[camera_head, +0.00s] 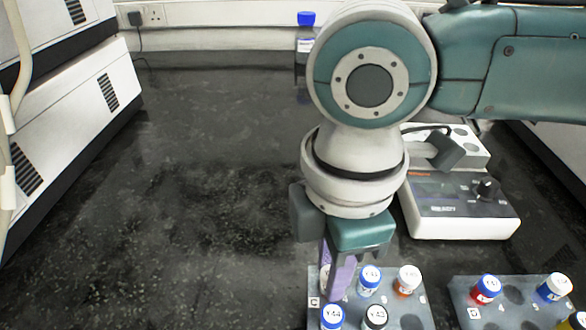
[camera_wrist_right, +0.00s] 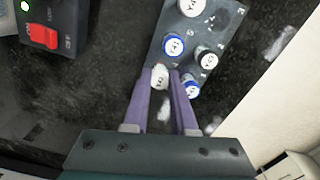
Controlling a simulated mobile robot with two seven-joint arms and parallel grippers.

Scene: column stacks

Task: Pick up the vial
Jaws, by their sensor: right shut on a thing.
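My right gripper (camera_head: 338,290) points down at the near rack and is shut on a white-capped vial (camera_head: 326,272). In the head view the purple fingers hide most of this vial. In the right wrist view the white cap (camera_wrist_right: 160,77) shows at the fingertips of my right gripper (camera_wrist_right: 168,76). The vial is at a corner of the grey rack (camera_head: 313,315) marked C; whether it is still seated in its hole cannot be told. My left gripper is not in view.
Close to the fingers stand a blue-capped vial (camera_head: 369,279), another blue-capped vial (camera_head: 332,317) and a black-capped vial (camera_head: 375,317). A second rack (camera_head: 515,318) is at right. A white device (camera_head: 460,215) stands behind the racks.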

